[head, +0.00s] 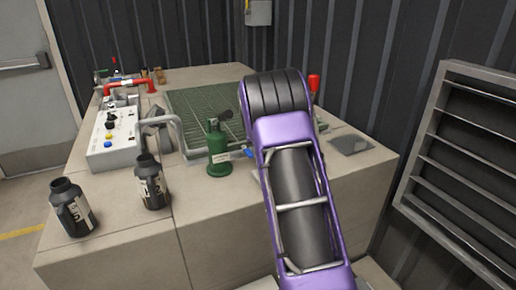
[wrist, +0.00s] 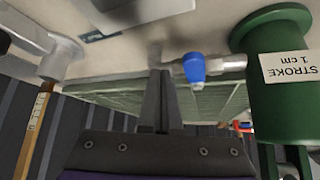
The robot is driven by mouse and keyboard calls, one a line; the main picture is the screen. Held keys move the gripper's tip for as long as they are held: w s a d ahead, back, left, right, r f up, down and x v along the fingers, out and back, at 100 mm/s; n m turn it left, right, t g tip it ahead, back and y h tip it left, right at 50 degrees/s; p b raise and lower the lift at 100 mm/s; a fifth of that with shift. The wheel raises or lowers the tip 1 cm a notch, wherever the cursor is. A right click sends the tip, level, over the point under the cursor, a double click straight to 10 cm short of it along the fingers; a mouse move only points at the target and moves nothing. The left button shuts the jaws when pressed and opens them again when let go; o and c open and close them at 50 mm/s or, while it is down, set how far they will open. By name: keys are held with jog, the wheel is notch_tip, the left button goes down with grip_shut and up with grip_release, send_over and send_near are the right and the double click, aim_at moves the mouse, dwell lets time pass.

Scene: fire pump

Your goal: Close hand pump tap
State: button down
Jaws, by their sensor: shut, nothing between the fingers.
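The green hand pump (head: 218,152) stands upright on the worktop, just left of my arm. Its blue tap (head: 247,153) shows beside it, at the edge of my arm. In the wrist view the pump (wrist: 285,105) is at the right, with a "STROKE 1 cm" label, and the blue tap handle (wrist: 195,69) sits on a metal pipe from the pump. My gripper (wrist: 160,74) is shut and empty. Its fingertips are just left of the tap handle in the wrist view, with a small gap showing. In the head view my arm hides the fingers.
A green grating (head: 195,105) lies behind the pump. Two black bottles (head: 73,208) (head: 151,183) stand at the front left, near a control box (head: 112,140) with knobs. A red handle (head: 314,84) rises right of my arm, and a grey plate (head: 350,144) lies flat there.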

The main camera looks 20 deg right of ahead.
aim_at(248, 153)
jog(key=shift+d+r, duration=0.1)
jog(key=shift+d, duration=0.55)
jog(key=a+r, duration=0.3)
jog(key=r, duration=0.2)
jog(key=a+r+p, duration=0.1)
jog(key=a+r, duration=0.1)
jog(key=r, duration=0.1)
jog(key=shift+a, duration=0.35)
jog(key=shift+r, duration=0.1)
jog(key=shift+d, duration=0.1)
